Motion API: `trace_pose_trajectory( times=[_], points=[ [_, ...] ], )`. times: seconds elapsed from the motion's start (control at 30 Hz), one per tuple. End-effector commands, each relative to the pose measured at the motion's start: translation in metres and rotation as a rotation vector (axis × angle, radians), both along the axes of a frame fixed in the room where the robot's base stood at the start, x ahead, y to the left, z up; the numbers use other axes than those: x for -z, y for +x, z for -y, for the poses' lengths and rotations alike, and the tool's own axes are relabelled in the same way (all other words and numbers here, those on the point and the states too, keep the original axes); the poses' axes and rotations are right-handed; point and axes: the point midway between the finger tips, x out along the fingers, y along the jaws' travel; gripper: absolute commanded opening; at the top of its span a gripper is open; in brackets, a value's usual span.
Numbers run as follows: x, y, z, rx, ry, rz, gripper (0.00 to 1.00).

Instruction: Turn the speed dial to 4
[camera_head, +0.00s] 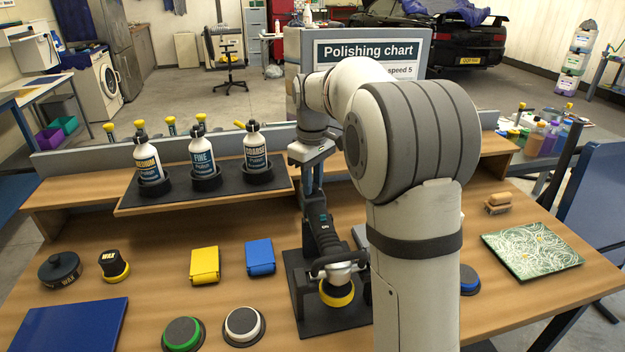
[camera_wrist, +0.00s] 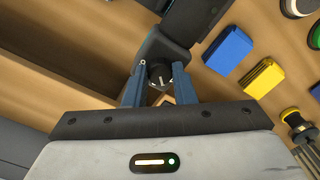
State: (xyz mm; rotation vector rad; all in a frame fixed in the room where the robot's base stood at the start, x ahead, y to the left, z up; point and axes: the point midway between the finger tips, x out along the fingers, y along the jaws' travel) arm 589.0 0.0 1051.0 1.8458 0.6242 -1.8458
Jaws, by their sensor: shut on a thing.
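A black polisher (camera_head: 320,228) with a yellow pad lies on a dark stand on the bench. Its rear end points toward the back shelf. In the wrist view the dark round speed dial (camera_wrist: 159,77) with a white pointer mark sits at the end of the polisher body. My gripper (camera_wrist: 160,69) has one blue-grey finger on each side of the dial and is shut on it. Any numbers around the dial are too small to read. In the head view my gripper (camera_head: 313,178) is over the polisher's rear end, and the dial is hidden.
The polishing chart (camera_head: 355,51) behind the bench shows "speed 5", partly covered by my arm. Several bottles, including the FINE bottle (camera_head: 203,155), stand on the shelf to the left. A yellow block (camera_head: 205,265) and a blue block (camera_head: 260,257) lie left of the polisher.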

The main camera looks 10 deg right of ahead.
Motion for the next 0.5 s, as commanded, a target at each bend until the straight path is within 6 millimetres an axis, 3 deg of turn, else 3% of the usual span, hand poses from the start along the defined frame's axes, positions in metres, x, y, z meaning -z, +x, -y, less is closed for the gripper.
trace_pose_trajectory(
  times=[0.27,0.5],
  points=[
    [-0.0014,0.0001,0.0001,0.056,-0.001,-0.001,0.01],
    [-0.0022,0.0001,0.0,0.214,-0.001,0.0,0.01]
  ],
)
